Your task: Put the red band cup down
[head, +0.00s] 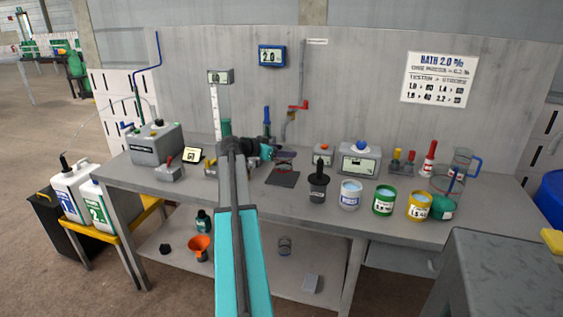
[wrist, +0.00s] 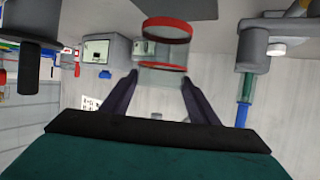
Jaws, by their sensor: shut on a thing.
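The red band cup (wrist: 163,50) is clear with red bands and sits between the two dark fingers of my gripper (wrist: 160,82) in the wrist view. My gripper is shut on it. In the head view my gripper (head: 273,153) is over the workbench (head: 240,190), and the cup (head: 286,154) shows small and partly hidden at its tips. A dark flat pad (head: 283,178) lies on the bench just below the cup in the picture. I cannot tell whether the cup touches anything under it.
To the right stand a dark pot (head: 318,187), a white and blue cup (head: 350,194), a green cup (head: 383,201) and a yellow cup (head: 418,206). A display box (head: 359,160) is behind. A red-handled tap (head: 298,106) is on the back panel. A grey machine (head: 155,145) stands left.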

